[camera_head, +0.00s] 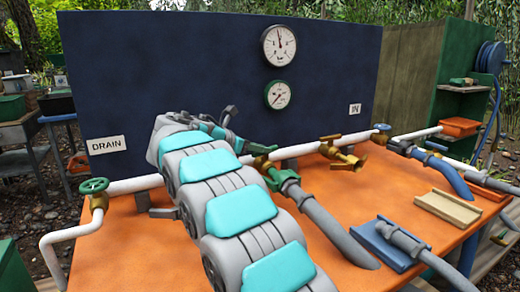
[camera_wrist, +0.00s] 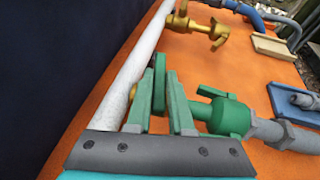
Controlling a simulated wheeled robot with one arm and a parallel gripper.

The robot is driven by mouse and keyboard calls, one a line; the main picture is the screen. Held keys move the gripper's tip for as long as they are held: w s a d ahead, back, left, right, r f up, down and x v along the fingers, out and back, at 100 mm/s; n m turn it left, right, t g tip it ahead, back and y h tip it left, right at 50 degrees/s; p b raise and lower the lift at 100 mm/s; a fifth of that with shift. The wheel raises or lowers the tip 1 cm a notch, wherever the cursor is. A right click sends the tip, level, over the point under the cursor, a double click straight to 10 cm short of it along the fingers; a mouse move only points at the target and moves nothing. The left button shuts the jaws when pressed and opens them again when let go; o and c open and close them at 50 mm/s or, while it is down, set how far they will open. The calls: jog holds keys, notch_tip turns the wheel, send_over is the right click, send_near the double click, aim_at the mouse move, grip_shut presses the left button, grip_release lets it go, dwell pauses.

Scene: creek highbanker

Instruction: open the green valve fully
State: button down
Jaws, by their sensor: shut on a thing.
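The green valve (camera_head: 277,178) sits on the white pipe in the middle of the orange table, with a grey hose on its outlet. In the wrist view its green body (camera_wrist: 225,115) lies just right of my fingers. My gripper (camera_wrist: 158,78) is shut on a dark green upright piece between its two green fingers, which looks like the valve's handle (camera_wrist: 159,75). In the head view my arm comes from the front and hides most of the handle and my fingertips, so its exact angle is unclear.
A brass valve (camera_head: 343,153) stands on the pipe to the right, and a blue-knobbed one (camera_head: 382,128) beyond it. A green handwheel (camera_head: 94,186) is at the left by the DRAIN label (camera_head: 106,145). A dark blue panel (camera_head: 180,60) with two gauges rises close behind.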

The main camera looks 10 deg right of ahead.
jog(key=shift+s+d+r+n+t+y, duration=0.1)
jog(key=shift+s+d+n+t+y, duration=0.05)
jog(key=shift+n+t+y, duration=0.55)
jog(key=shift+s+d+n+t+y, duration=0.15)
jog(key=shift+n+t+y, duration=0.35)
jog(key=shift+n+t, duration=0.35)
jog(key=n+t+y, duration=0.1)
jog(key=n+y, duration=0.1)
jog(key=n+t+y, duration=0.1)
jog(key=n+y, duration=0.1)
jog(key=shift+s+d+t, duration=0.2)
jog(key=shift+d+t, duration=0.05)
jog(key=shift+d, duration=0.1)
jog(key=shift+d+n+t+y, duration=0.1)
jog(key=shift+n+t+y, duration=0.4)
jog(key=shift+n+y, duration=1.95)
jog(key=shift+y, duration=0.25)
jog(key=shift+w+d+n+y, duration=0.1)
jog(key=shift+d+n+y, duration=0.15)
jog(key=shift+n+y, duration=0.95)
jog(key=c, duration=0.8)
grip_release()
